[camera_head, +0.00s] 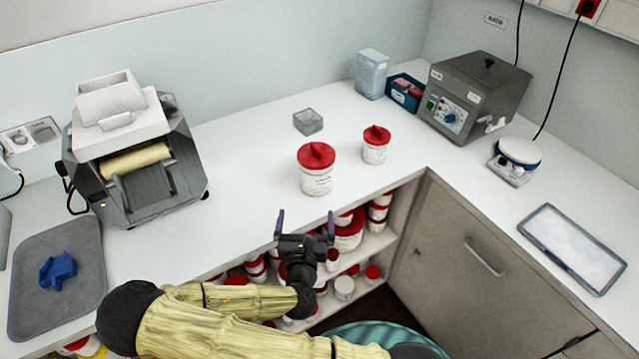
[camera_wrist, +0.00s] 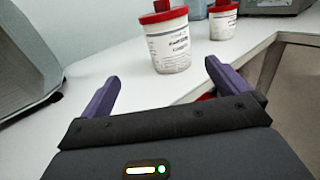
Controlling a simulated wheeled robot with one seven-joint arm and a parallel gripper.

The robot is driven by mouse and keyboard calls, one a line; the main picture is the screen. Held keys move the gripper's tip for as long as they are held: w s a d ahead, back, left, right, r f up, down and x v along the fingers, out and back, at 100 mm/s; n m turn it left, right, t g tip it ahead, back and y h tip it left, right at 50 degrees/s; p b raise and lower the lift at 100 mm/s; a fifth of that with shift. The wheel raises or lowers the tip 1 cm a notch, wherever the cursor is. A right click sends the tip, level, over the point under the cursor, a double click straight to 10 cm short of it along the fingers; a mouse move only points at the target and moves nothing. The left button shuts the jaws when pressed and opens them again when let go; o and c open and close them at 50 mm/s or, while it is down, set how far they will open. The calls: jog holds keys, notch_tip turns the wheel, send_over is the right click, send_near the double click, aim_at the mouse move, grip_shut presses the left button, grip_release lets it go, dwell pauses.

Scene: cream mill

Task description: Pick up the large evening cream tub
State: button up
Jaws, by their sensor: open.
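A large white tub with a red lid (camera_head: 316,178) stands upright on the white counter near its front edge. A smaller white tub with a red lid (camera_head: 374,150) stands behind it to the right. Both labels are too small to read surely. In the wrist view the large tub (camera_wrist: 168,45) is ahead of the fingers, above centre, and the smaller tub (camera_wrist: 222,22) is to its right. My gripper (camera_head: 306,218) is open and empty, just in front of the counter edge, short of the large tub. Its purple fingers (camera_wrist: 160,82) are apart and touch nothing.
A roller mill (camera_head: 140,185) stands at left, beside a grey tray (camera_head: 85,300) with a blue item. Shelves below the counter hold several red-lidded tubs. A grey water bath (camera_head: 475,95) stands at back right.

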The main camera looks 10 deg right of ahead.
aim_at(314, 180)
jog(key=shift+h, duration=0.3)
jog(key=p+x, duration=0.1)
jog(key=x, duration=0.3)
jog(key=p+x, duration=0.1)
jog(key=x, duration=0.3)
jog(key=d+p+x, duration=0.1)
jog(key=p+x, duration=0.1)
jog(key=x, duration=0.2)
jog(key=shift+s+d, duration=0.1)
jog(key=shift+d, duration=0.05)
jog(key=shift+w+a+f, duration=0.1)
jog(key=shift+w+a, duration=0.1)
jog(key=shift+w, duration=0.2)
jog(key=shift+s, duration=0.1)
jog(key=shift+d, duration=0.1)
